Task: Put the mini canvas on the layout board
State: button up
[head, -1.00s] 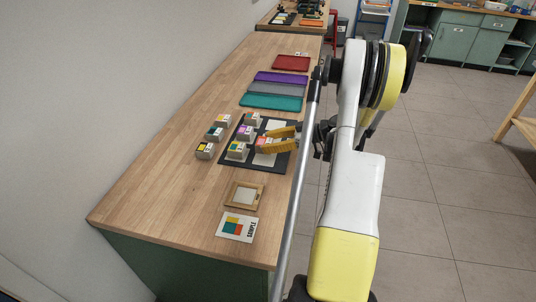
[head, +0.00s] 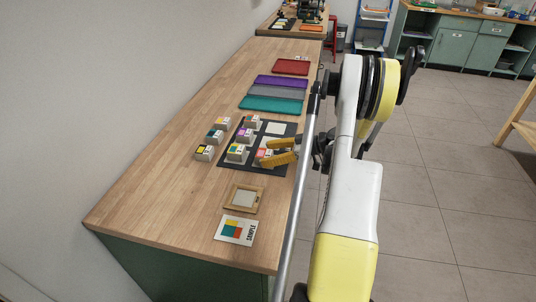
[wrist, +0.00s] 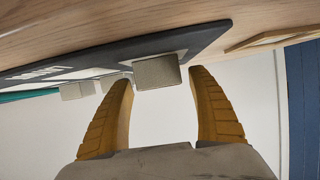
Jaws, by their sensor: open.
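The mini canvas, a small pale block with a red-orange label (head: 261,155), sits on the near right cell of the black layout board (head: 224,162). My gripper (head: 270,151) is open at this block's right side, its yellow fingers close around it. In the wrist view the block's grey side (wrist: 157,71) shows between the tips of my open gripper (wrist: 162,78), against the dark board (wrist: 200,38). Small gaps show on both sides of the block. Its far side is hidden.
Other small labelled blocks, such as one with teal and yellow (head: 237,152), stand on the board. A pale cell (head: 275,129) is bare. Several blocks (head: 204,152) stand left of the board. A wooden frame (head: 244,198) and sample card (head: 236,229) lie nearer; coloured trays (head: 271,104) lie beyond.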

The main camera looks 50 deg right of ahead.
jog(key=shift+r+p, duration=0.25)
jog(key=shift+p, duration=0.05)
jog(key=p+v, duration=0.3)
jog(key=v, duration=0.9)
jog(key=shift+p, duration=0.3)
jog(key=w+a+r+m+g+h, duration=0.15)
jog(key=w+a+r, duration=0.25)
jog(key=a, duration=0.4)
jog(key=w+a+r+m+g, duration=0.1)
jog(key=w+a+r+g, duration=0.15)
jog(key=a, duration=0.55)
jog(key=w+a+r+m+g, duration=0.1)
jog(key=w+a+r+g, duration=0.1)
jog(key=w+a+r, duration=0.35)
jog(key=s+a+r+h, duration=0.1)
jog(key=s+a, duration=0.3)
jog(key=a, duration=0.3)
jog(key=s+a+r+m+h, duration=0.1)
jog(key=s+a+h, duration=0.1)
jog(key=s+a, duration=0.3)
jog(key=s+a+m+t+h, duration=0.1)
jog(key=s+a, duration=0.3)
jog(key=a, duration=0.7)
jog(key=shift+s+a+r+h, duration=0.25)
jog(key=shift+r+h, duration=0.1)
jog(key=shift+r, duration=0.05)
